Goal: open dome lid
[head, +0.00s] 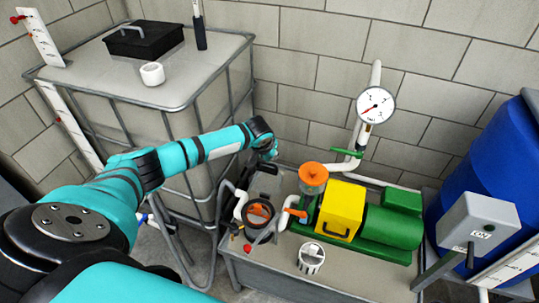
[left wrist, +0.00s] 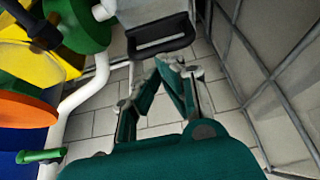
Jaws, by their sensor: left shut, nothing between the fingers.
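A grey lid-like piece (head: 266,180) stands raised behind an open filter housing with an orange ring (head: 259,213) in the head view; I take it for the dome lid. In the left wrist view a dark-rimmed piece (left wrist: 160,48) that may be the same lid shows beyond the fingers. My left gripper (head: 270,154) is just above and behind the grey piece in the head view. Its fingers (left wrist: 178,68) are shut with nothing between them. I cannot tell if they touch the lid. My right gripper is not in view.
A caged tank (head: 160,85) stands at the left, close to my left arm. A yellow box (head: 341,208), green pump (head: 392,228), orange-topped cup (head: 313,178) and white pipes crowd the bench. A gauge (head: 375,105) rises behind. A white strainer cup (head: 311,258) stands in front.

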